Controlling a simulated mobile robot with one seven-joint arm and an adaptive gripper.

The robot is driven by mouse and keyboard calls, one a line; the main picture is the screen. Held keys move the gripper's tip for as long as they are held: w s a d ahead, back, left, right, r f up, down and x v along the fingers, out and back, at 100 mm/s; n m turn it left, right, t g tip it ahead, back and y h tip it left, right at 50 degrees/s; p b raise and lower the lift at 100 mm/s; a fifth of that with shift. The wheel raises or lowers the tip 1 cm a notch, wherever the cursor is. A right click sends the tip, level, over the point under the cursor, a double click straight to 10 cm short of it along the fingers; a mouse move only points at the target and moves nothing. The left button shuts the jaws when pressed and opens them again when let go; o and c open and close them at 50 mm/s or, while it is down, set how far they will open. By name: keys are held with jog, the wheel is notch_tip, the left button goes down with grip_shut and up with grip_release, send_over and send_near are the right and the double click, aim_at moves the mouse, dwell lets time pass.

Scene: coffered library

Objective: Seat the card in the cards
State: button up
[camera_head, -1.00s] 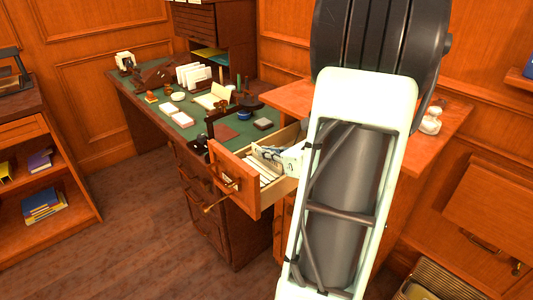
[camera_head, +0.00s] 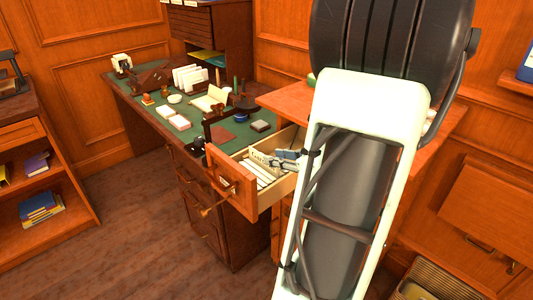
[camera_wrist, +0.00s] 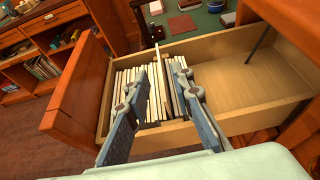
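The cards (camera_wrist: 128,92) stand on edge in a packed row in the left part of an open drawer (camera_wrist: 205,47) in the wrist view. They also show as pale strips in the drawer in the head view (camera_head: 258,174). One card edge (camera_wrist: 158,68) stands a little higher than the others, tan along its top. My gripper (camera_wrist: 155,78) is open, its two blue-grey fingers reaching down into the drawer on either side of several cards and this higher edge. I see no card clamped between the fingers. The gripper in the head view (camera_head: 286,158) is partly hidden by my arm.
The right part of the drawer (camera_wrist: 250,85) is empty. The drawer front (camera_head: 237,183) sticks out from the desk. The green desk top (camera_head: 215,118) behind holds stamps, paper stacks and an open book. A shelf with books (camera_head: 40,205) stands at left.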

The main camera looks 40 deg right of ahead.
jog(key=v, duration=0.6)
jog(key=shift+p, duration=0.35)
